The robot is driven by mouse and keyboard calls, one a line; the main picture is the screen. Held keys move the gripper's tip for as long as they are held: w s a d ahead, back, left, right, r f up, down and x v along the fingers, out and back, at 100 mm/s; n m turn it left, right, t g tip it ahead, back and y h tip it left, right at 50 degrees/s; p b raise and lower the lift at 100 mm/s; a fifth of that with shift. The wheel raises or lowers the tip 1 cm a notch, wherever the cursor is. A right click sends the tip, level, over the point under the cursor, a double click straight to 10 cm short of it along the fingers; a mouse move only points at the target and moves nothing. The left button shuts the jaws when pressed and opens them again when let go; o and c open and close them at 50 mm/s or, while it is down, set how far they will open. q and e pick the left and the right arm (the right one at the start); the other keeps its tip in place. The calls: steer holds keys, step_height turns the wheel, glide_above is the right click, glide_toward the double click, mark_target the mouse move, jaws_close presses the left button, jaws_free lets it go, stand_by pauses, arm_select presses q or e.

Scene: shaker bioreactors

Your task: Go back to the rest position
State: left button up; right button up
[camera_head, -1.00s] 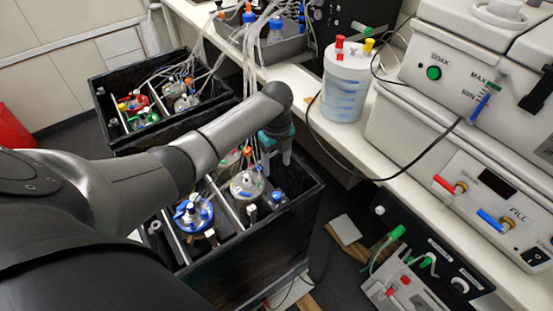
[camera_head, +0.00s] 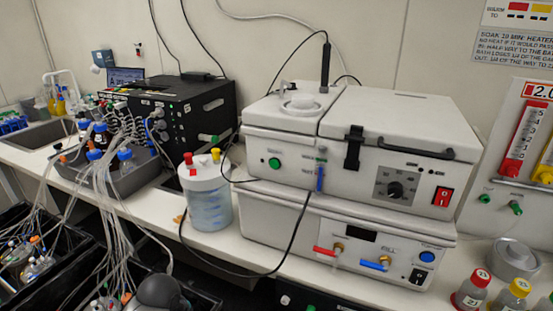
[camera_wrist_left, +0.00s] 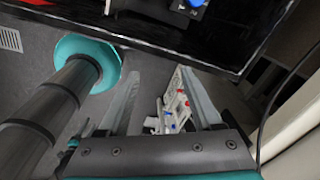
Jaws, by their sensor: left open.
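My left gripper (camera_wrist_left: 160,75) shows in the left wrist view with its two fingers apart and nothing between them. It is below and in front of the wall of a black crate (camera_wrist_left: 150,38), apart from it as far as I can tell. In the head view only a dark rounded part of my arm shows at the bottom edge, and the left gripper is hidden. My right gripper is in neither view.
Black crates with bottles and tubing (camera_head: 75,245) stand at lower left. The white bench (camera_head: 265,258) carries a large bath unit (camera_head: 345,235) and a white canister (camera_head: 207,205). Capped bottles (camera_head: 470,292) stand at right. A white device (camera_wrist_left: 181,105) lies low beyond the fingers.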

arm_select(q)
steer(key=s+d+r+n+t, duration=0.1)
steer(key=s+r+n, duration=0.3)
steer(key=s+n, duration=0.4)
steer(key=s+d+r+n+t, duration=0.2)
steer(key=s+r+n, duration=0.1)
steer(key=s+n, duration=0.5)
step_height(320, 180, down, 28)
steer(key=s+g+b, duration=0.2)
steer(key=b, duration=0.3)
steer(key=s+a+f+b, duration=0.2)
steer(key=s+f+b, duration=0.2)
steer(key=s+f, duration=1.1)
steer(key=shift+s+a+f+m+g, duration=0.2)
steer(key=shift+a+f+m+g, duration=0.2)
steer(key=shift+f, duration=0.5)
steer(key=shift+c, duration=1.2)
steer(key=shift+s, duration=0.2)
